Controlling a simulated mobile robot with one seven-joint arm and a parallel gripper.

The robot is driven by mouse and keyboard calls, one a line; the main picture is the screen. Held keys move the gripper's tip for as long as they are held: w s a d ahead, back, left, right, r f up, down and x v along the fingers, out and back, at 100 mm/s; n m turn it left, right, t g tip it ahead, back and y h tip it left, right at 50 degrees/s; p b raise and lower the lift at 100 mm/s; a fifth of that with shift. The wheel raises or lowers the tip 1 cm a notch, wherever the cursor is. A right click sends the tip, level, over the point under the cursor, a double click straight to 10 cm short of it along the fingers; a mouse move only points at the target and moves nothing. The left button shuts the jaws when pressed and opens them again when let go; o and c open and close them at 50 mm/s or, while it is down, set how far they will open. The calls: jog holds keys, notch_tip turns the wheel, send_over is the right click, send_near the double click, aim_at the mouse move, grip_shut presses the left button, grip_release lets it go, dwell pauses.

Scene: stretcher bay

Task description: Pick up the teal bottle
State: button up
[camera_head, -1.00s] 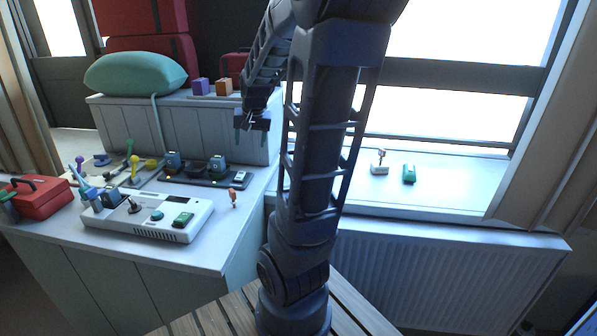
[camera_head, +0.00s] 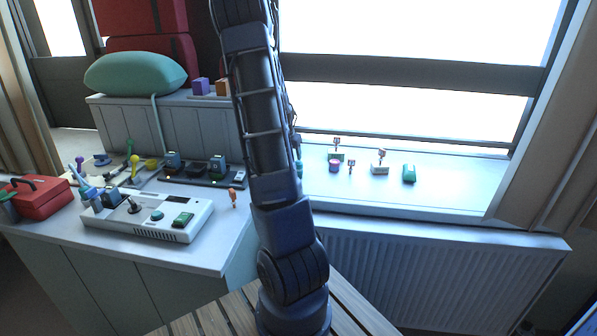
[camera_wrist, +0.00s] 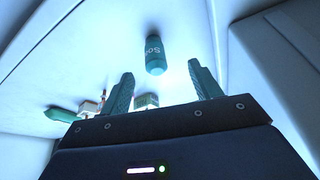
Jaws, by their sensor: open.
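The teal bottle (camera_wrist: 155,56), with white lettering, shows in the wrist view on a pale surface, ahead of my gripper (camera_wrist: 161,70). The fingers are apart, one to each side of the bottle's line in the picture, and nothing is between them. I cannot tell the exact gap from fingertips to bottle. In the head view, my arm hides most of that spot; a sliver of teal (camera_head: 299,168) shows at the arm's right edge on the window sill, and it may be the bottle. My gripper is mostly hidden behind the arm there.
A window frame rises behind. The counter at left holds a white console (camera_head: 150,219) and a red box (camera_head: 38,197).

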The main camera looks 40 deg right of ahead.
jog(key=shift+h, duration=0.3)
jog(key=shift+d+r+x, duration=0.1)
jog(key=shift+d+x, duration=0.2)
jog(key=shift+x, duration=1.95)
jog(key=shift+d+r+x, duration=0.1)
jog(key=shift+d+x, duration=0.25)
jog(key=shift+x, duration=1.9)
jog(key=shift+d+r+x, duration=0.1)
jog(key=shift+d+x, duration=0.2)
jog(key=shift+x, duration=1.9)
jog(key=shift+s, duration=0.15)
jog(key=c, duration=1.1)
